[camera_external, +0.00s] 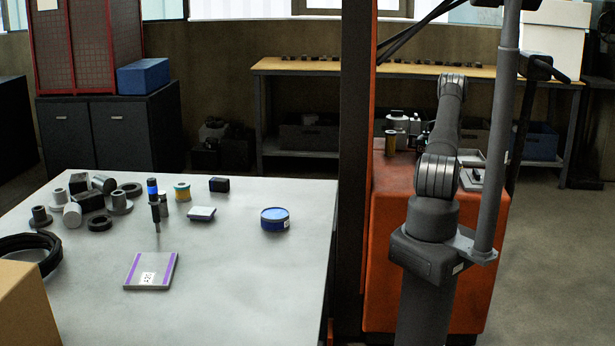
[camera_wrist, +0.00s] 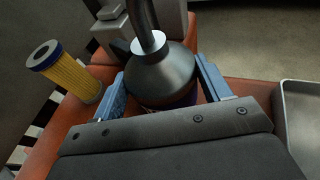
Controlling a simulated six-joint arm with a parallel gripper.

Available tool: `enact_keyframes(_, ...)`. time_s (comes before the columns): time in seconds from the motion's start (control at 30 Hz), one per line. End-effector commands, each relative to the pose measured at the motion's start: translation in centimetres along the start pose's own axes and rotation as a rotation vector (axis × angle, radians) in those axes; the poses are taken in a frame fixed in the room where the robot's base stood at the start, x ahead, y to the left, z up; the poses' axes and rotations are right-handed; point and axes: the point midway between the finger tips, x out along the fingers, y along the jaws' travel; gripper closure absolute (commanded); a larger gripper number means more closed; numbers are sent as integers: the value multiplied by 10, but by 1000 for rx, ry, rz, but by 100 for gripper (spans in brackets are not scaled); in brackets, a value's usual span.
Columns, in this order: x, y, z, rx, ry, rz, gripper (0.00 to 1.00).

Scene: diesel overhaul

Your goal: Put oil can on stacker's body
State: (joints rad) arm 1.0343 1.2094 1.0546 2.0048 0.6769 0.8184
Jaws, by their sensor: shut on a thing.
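The oil can (camera_wrist: 165,76), with a dark grey metal cone top and a curved spout, sits between the two blue fingers of my gripper (camera_wrist: 158,88) in the wrist view. My gripper is shut on it. The can's lower part is mostly hidden by the gripper housing. The stacker's orange body (camera_wrist: 55,131) lies beneath; it also shows in the external view (camera_external: 393,245). I cannot tell whether the can touches the orange top. In the external view my arm reaches over the stacker's body and hides most of the gripper and can.
A yellow filter (camera_wrist: 70,78) with a blue end ring stands left of the can on the orange top. A grey tray (camera_wrist: 300,115) is at right. The stacker's dark mast (camera_external: 355,180) separates it from the grey table (camera_external: 225,300), which holds several parts.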

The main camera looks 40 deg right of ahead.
Motion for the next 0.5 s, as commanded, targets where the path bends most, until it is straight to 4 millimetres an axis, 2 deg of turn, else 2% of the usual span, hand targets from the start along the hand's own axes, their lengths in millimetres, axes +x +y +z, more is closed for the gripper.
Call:
enact_keyframes(0.33, 2, 0, -6, -1, -2, 0, 73)
enact_keyframes(0.37, 2, 0, -5, -1, -2, 0, 26)
enact_keyframes(0.47, 2, 0, -5, -1, -2, 0, 6)
enact_keyframes(0.5, 2, 0, -6, -1, -2, 0, 5)
